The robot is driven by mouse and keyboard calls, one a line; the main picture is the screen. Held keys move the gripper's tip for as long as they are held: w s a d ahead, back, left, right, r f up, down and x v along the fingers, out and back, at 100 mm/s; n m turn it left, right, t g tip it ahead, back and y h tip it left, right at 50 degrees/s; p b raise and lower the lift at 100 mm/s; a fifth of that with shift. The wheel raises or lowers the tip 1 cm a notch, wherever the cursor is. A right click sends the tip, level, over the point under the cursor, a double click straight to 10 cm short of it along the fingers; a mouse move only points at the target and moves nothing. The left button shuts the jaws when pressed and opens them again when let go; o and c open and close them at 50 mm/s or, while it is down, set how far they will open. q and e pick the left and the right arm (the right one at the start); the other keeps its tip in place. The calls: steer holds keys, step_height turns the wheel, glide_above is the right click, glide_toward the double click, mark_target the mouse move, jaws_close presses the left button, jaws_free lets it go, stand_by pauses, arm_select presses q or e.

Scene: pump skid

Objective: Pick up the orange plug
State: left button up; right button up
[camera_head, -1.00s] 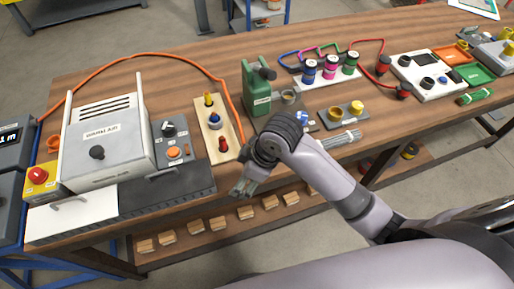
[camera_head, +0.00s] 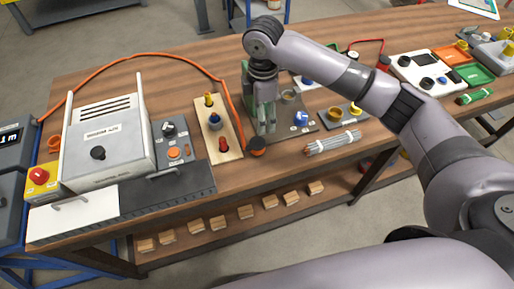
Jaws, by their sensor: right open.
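The orange cable (camera_head: 235,108) runs across the table and ends at a plug (camera_head: 257,147) with a dark body and some orange-red on it. This plug lies near the table's front edge, just right of the wooden board. My right gripper (camera_head: 264,126) is open and points down, just above and behind the plug in the picture, with no visible contact. Another small orange piece (camera_head: 53,143) stands at the far left, beside the grey box. My left gripper is not in view.
The grey box (camera_head: 105,140) with a control panel stands at left. The wooden board (camera_head: 218,130) carries yellow, blue and red pegs. A grey plate with a blue knob (camera_head: 301,118) and a bundle of rods (camera_head: 332,142) lie to the right.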

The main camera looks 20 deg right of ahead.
mark_target(259, 142)
step_height(259, 142, down, 8)
steer(key=shift+f+p, duration=0.1)
steer(key=shift+p, duration=0.4)
steer(key=f, duration=0.1)
steer(key=f+p, duration=0.1)
steer(key=a+f, duration=0.1)
steer(key=f, duration=0.1)
steer(key=shift+s, duration=0.4)
steer(key=shift+f, duration=0.65)
steer(key=shift+c, duration=0.5)
steer(key=c, duration=1.3)
steer(key=shift+r, duration=0.1)
step_height(259, 142, up, 20)
steer(key=b, duration=0.1)
steer(key=shift+b, duration=0.4)
